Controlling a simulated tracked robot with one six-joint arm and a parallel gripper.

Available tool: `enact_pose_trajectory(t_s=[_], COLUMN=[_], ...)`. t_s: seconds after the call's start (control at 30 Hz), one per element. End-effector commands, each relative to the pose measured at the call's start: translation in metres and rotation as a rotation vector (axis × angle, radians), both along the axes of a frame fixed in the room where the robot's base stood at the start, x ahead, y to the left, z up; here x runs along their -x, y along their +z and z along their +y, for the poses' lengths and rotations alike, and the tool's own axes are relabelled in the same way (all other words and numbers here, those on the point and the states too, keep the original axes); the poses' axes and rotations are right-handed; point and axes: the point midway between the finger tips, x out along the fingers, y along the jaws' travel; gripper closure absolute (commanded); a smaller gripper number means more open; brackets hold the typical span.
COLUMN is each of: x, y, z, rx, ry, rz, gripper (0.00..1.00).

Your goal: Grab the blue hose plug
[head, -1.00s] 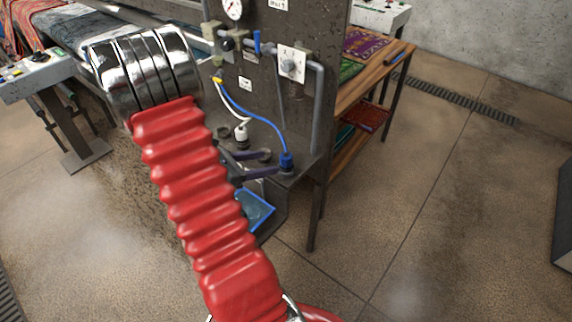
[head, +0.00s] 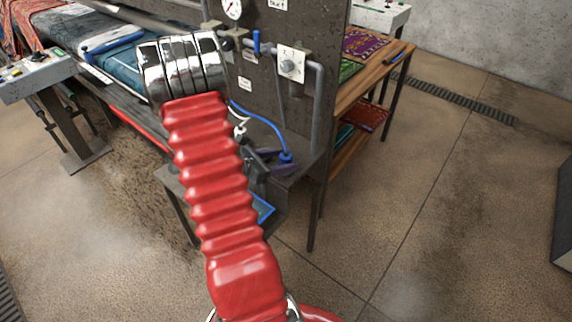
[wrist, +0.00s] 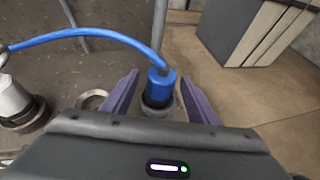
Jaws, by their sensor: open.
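The blue hose plug (wrist: 160,88) stands upright in a dark round socket on the machine's shelf, with a blue hose rising from its top and arching left. It also shows in the head view (head: 286,157), at the right end of the shelf. My gripper (wrist: 160,92) is open, with one purple finger on each side of the plug. A small gap shows on both sides, so the fingers do not seem to touch it.
A white plug (wrist: 15,100) stands left of the blue one, beside an empty ring socket (wrist: 90,99). A grey upright pipe (head: 318,108) rises behind the shelf. A wooden rack (head: 365,85) with folded rugs stands to the right. The floor in front is clear.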

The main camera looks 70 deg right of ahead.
Motion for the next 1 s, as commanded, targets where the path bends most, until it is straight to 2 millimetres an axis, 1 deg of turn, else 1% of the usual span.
enact_pose_trajectory(t_s=[0.37, 0.47, 0.7, 0.8, 1.0], x=[0.002, 0.006, 0.025, 0.03, 0.031], y=[-0.001, -0.004, -0.016, -0.019, -0.02], z=[-0.002, -0.007, -0.028, -0.034, -0.037], rx=[0.0, 0.0, -0.001, 0.0, 0.0], ry=[-0.001, -0.001, -0.001, -0.001, 0.002], rz=[0.0, 0.0, 0.001, 0.0, -0.001], gripper=[0.47, 0.47, 0.47, 0.47, 0.47])
